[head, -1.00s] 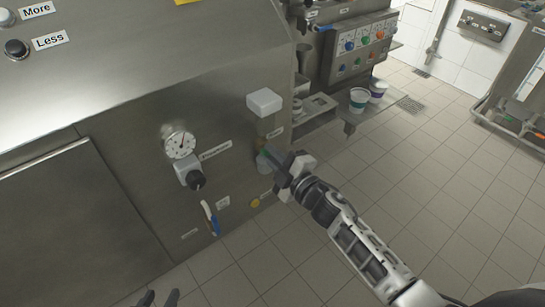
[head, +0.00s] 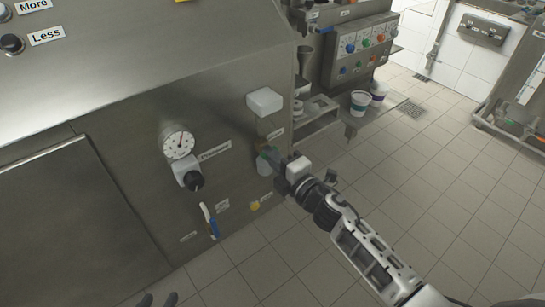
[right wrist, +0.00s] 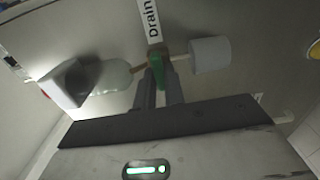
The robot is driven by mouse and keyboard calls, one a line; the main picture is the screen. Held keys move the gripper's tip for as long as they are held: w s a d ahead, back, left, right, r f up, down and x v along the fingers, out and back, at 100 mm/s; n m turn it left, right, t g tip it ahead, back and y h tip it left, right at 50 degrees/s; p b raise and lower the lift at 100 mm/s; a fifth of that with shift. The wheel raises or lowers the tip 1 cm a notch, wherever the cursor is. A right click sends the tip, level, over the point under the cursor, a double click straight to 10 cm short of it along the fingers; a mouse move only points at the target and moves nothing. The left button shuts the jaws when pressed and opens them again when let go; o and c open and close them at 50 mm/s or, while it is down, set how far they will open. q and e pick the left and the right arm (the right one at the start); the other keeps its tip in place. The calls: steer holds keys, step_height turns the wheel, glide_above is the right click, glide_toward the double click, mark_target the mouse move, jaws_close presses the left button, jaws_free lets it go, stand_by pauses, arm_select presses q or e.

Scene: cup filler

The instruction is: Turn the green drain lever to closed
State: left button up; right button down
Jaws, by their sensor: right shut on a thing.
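The green drain lever (right wrist: 157,70) shows in the right wrist view under the "Drain" label (right wrist: 150,20). My right gripper (right wrist: 157,88) is shut on it, with one dark finger on each side. In the head view my right gripper (head: 272,158) reaches the front of the steel machine, below a white box. Its fingers hide most of the lever there. My left gripper (head: 158,300) shows only its dark fingertips at the bottom edge of the head view; they are apart with nothing between them.
A white cylinder (right wrist: 210,54) sits right of the lever in the right wrist view. Cups (head: 359,103) stand farther back. The tiled floor is clear.

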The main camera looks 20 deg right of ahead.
steer(key=shift+f, duration=0.1)
steer(key=c, duration=1.5)
jaws_free()
steer(key=b+v, duration=0.1)
steer(key=v, duration=1.5)
steer(key=s+a+f+m+g+h, duration=0.1)
steer(key=s+a+f+m+g, duration=0.1)
steer(key=m, duration=0.4)
steer(key=s+a+f+m+g+h+p, duration=0.1)
steer(key=s+a+f+m+g, duration=0.1)
steer(key=m, duration=0.5)
steer(key=s+a+f+m+g, duration=0.2)
steer(key=s+a+m, duration=0.1)
steer(key=m, duration=0.4)
steer(key=shift+s+a+f+h+p, duration=0.25)
steer(key=shift+s+f+h+p, duration=0.15)
steer(key=shift+s, duration=0.2)
